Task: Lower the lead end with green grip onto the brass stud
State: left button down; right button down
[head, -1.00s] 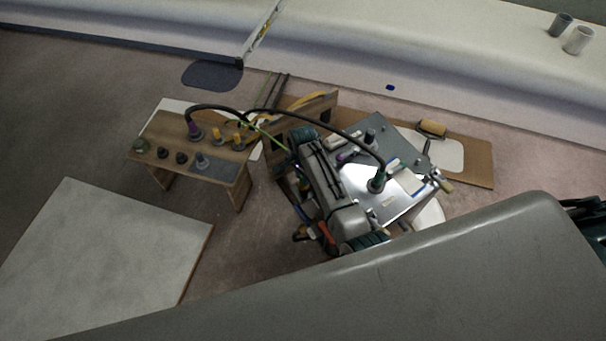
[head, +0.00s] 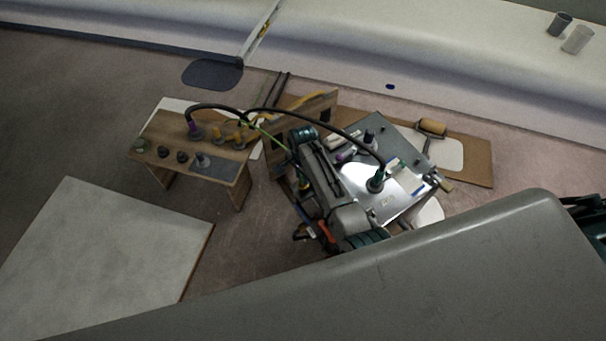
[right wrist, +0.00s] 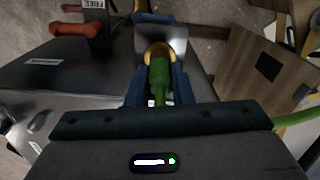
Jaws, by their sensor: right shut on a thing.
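My right gripper (right wrist: 159,88) is shut on the green grip (right wrist: 159,70) of a lead. A round brass-coloured end (right wrist: 158,50) shows just beyond the grip, in front of a small grey metal plate (right wrist: 160,42). The green lead trails off to the right in the wrist view (right wrist: 295,119) and runs up left from the gripper in the head view (head: 268,136). In the head view my wrist covers the grip. I cannot make out the brass stud, or whether the lead end touches it.
A grey metal-topped unit (head: 400,150) stands beside my wrist, with a black cable's dark green end (head: 376,182) on it. The cable arches to a purple end (head: 194,130) on a small wooden bench (head: 228,164). A red-orange handle (right wrist: 76,29) lies near the gripper. A pale panel (head: 95,250) is at left.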

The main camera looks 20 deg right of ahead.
jog(key=shift+f, duration=0.4)
jog(key=shift+f+b, duration=0.3)
jog(key=shift+f, duration=0.6)
dwell(0.4)
jog(key=c, duration=0.6)
grip_release()
jog(key=shift+c, duration=0.2)
